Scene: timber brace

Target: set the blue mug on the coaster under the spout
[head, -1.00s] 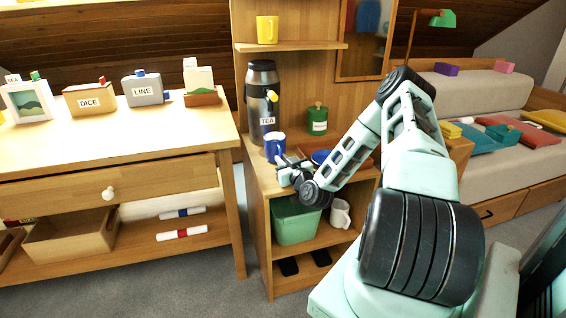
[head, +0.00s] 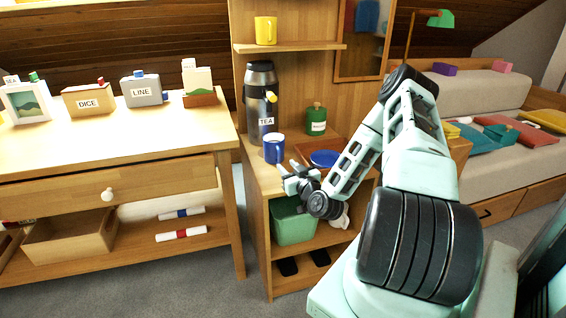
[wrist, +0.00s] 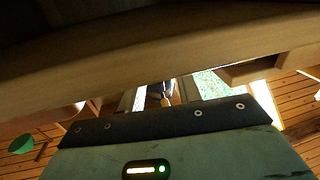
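The blue mug (head: 273,148) stands upright on the wooden counter, in front of the steel tea dispenser (head: 260,112) and near its yellow-tipped spout (head: 271,97). I cannot make out a coaster; the mug may cover it. My gripper (head: 284,179) is just below and right of the mug in the head view, near the counter's front edge. Its fingers look apart, with nothing held. The mug is not recognisable in the wrist view, where a wooden board (wrist: 150,68) crosses the picture and a small yellow thing (wrist: 166,102) shows beyond.
A blue dish (head: 325,158) sits in a brown tray right of the mug, partly behind my arm. A green canister (head: 316,121) stands behind it. A green bin (head: 292,222) is on the shelf below. A yellow mug (head: 266,31) stands on the upper shelf.

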